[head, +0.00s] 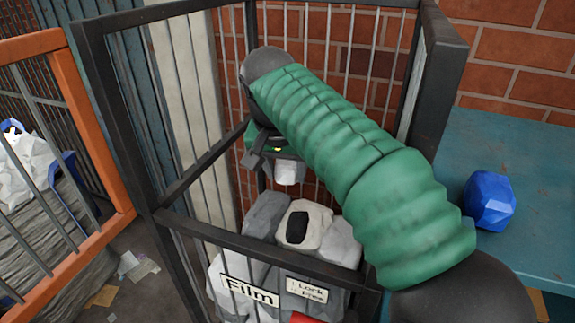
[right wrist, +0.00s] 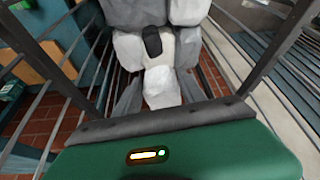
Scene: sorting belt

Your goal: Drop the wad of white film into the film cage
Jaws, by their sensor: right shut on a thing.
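The film cage (head: 190,222) is a dark metal frame with bars and a "Film" sign on its front. My right arm, in a green ribbed sleeve, reaches over into the cage from the right. My right gripper (head: 270,165) hangs inside the cage, pointing down. It is shut on the wad of white film (head: 288,174), which is above the pile in the cage. In the right wrist view the wad (right wrist: 161,88) shows between the two fingers (right wrist: 160,98), with the pile beyond it. My left gripper is not in view.
Grey and white bundles (head: 265,215) fill the lower cage, one with a black patch. A blue lump (head: 489,201) lies on the teal table (head: 530,160) at right. An orange-framed cage (head: 90,130) stands at left. A brick wall is behind.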

